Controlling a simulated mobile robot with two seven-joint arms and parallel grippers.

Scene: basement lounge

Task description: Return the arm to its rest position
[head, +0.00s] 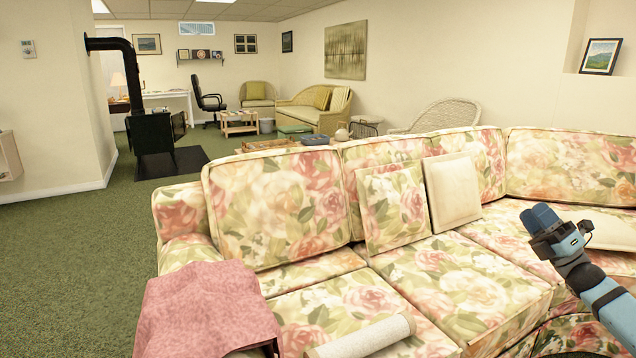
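My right arm comes in from the lower right with blue and dark links. My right gripper (538,215) is in front of the floral sofa's right part, with its blue fingers pointing up and to the left. The fingers lie side by side with no visible gap, and nothing shows between them. My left arm and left gripper are not in view.
The floral sofa (270,205) fills the foreground, with a floral cushion (393,205) and a cream cushion (452,190). A pink cloth (208,310) and a pale roll (362,338) are in front. Green carpet (75,260) is clear at left; a black stove (152,132) stands behind.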

